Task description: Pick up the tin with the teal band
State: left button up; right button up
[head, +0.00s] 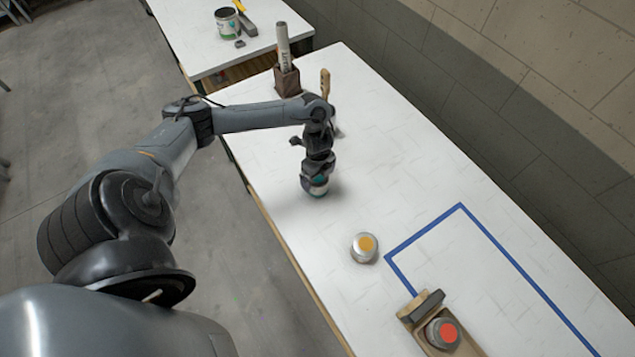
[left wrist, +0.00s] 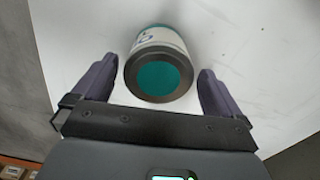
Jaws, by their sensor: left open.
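The tin with the teal band (head: 319,190) stands on the white table under my left gripper (head: 316,178), which hides most of it in the head view. In the left wrist view the tin (left wrist: 160,75) shows its round teal top with a dark rim and a pale side with some teal. My left gripper (left wrist: 155,92) is open, with one purple-grey finger on each side of the tin. Gaps show between the fingers and the tin. My right gripper is not in view.
A tin with a yellow-orange top (head: 364,247) stands nearer on the white table (head: 400,160). A tin with a red-orange top (head: 442,333) sits in a wooden holder (head: 412,312). Blue tape (head: 425,232) marks an area. A dark block with a tube (head: 286,78) stands at the far end.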

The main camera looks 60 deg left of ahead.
pick_arm(q)
jog(key=shift+s+f, duration=0.1)
jog(key=shift+f, duration=2.3)
jog(key=c, duration=1.1)
jog(key=shift+r, duration=0.1)
